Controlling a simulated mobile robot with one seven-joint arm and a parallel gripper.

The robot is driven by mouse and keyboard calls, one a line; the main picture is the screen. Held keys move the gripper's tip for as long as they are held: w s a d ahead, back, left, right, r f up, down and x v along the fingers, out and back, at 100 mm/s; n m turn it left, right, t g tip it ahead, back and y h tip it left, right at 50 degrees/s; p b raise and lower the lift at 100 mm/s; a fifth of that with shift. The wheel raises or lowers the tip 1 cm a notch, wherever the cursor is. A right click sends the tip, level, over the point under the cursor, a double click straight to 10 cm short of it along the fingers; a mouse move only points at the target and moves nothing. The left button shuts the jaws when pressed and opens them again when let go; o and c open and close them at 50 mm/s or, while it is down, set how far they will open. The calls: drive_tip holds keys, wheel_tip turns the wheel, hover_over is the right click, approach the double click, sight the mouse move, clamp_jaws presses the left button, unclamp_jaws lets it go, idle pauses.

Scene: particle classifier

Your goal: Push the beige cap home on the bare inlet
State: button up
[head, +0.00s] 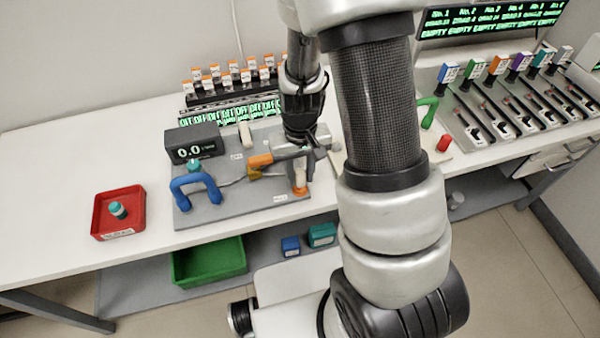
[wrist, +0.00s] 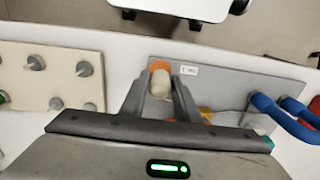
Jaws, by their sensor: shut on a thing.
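The beige cap (head: 301,174) is upright between the fingers of my gripper (head: 303,169), near the front edge of the grey board (head: 240,205). In the wrist view the beige cap (wrist: 160,84) sits between the two dark fingers of my gripper (wrist: 159,84), which is shut on it. An orange piece (head: 299,190), seemingly the inlet, is directly below the cap; its orange edge (wrist: 160,66) shows past the cap in the wrist view. I cannot tell whether the cap is fully seated or where the inlet's top meets it.
A blue arched handle (head: 196,186), a dark display (head: 194,143) reading 0.0 and an orange-yellow part (head: 260,161) stand on the board. A red tray (head: 118,212) is at left. A cream peg board (wrist: 50,75) lies beside the grey board.

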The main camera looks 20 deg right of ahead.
drive_tip(key=shift+f+b, duration=0.9)
drive_tip(key=shift+f, duration=0.25)
drive_tip(key=o, duration=1.1)
drive_tip(key=shift+r, duration=0.1)
wheel_tip(320, 180, up, 17)
drive_tip(key=p, duration=0.2)
drive_tip(key=shift+r+p, duration=0.2)
drive_tip(key=shift+p, duration=0.15)
wheel_tip(320, 180, up, 14)
drive_tip(key=t+p, duration=0.3)
drive_tip(key=p, duration=0.1)
hover_over(300, 172)
drive_tip(key=s, duration=0.5)
drive_tip(key=s+r+t+p, duration=0.1)
drive_tip(key=s+r+t, duration=0.1)
drive_tip(key=s+r, duration=0.4)
drive_tip(key=shift+s+r+t+p, duration=0.3)
drive_tip(key=shift+r+p, duration=0.1)
drive_tip(key=shift+r, duration=0.15)
